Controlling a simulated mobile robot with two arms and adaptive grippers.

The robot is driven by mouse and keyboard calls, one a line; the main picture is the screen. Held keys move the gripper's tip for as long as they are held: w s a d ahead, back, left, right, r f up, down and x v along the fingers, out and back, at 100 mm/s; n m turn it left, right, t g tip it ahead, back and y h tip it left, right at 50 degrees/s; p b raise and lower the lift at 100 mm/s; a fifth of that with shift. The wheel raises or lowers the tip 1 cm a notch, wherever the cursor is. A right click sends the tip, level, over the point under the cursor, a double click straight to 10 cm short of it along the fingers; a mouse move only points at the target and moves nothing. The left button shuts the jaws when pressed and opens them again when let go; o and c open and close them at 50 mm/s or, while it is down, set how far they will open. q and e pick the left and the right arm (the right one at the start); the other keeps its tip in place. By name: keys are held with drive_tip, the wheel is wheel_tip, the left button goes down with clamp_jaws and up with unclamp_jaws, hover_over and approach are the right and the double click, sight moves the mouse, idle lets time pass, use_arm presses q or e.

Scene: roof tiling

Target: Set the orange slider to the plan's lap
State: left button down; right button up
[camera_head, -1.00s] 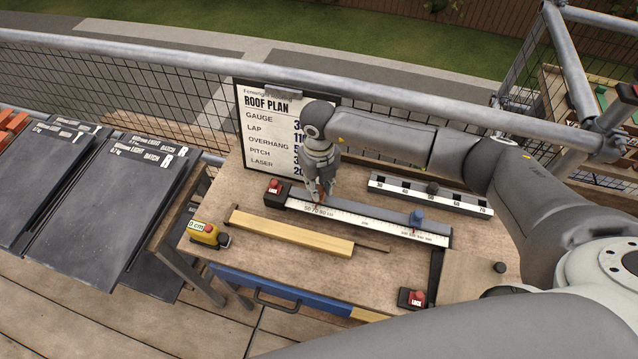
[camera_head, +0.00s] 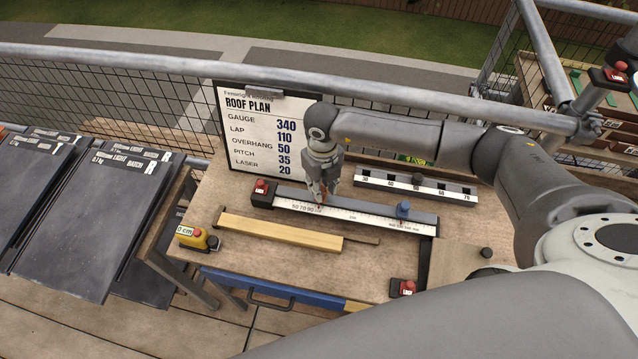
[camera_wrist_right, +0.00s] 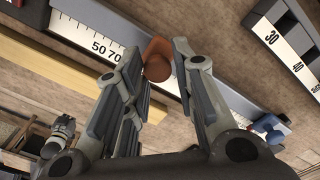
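The orange slider (camera_wrist_right: 157,58) sits on the white-scaled rule (camera_head: 347,214), between my right gripper's fingertips. In the wrist view it hides part of the scale just past the 50 and 70 marks. My right gripper (camera_head: 322,199) points down at the rule; in the wrist view its fingers (camera_wrist_right: 161,60) close in on both sides of the slider and appear to hold it. The plan board (camera_head: 262,135) behind reads gauge 340, lap 110, overhang 50, pitch 35 and laser 20. My left gripper is not in view.
A blue slider (camera_head: 403,210) stands farther right on the rule. Red lock buttons stand at the rule's left end (camera_head: 261,187) and near the table's front right (camera_head: 406,287). A second scale (camera_head: 417,187) lies behind. A wooden batten (camera_head: 280,231) lies in front; slates (camera_head: 90,230) are left.

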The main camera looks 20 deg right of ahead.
sight(323, 189)
drive_tip(key=o, duration=0.3)
drive_tip(key=shift+s+d, duration=0.1)
drive_tip(key=shift+d, duration=0.1)
drive_tip(key=shift+a, duration=0.1)
drive_tip(key=shift+r, duration=0.25)
wheel_tip(323, 189, up, 12)
drive_tip(key=shift+f, duration=0.25)
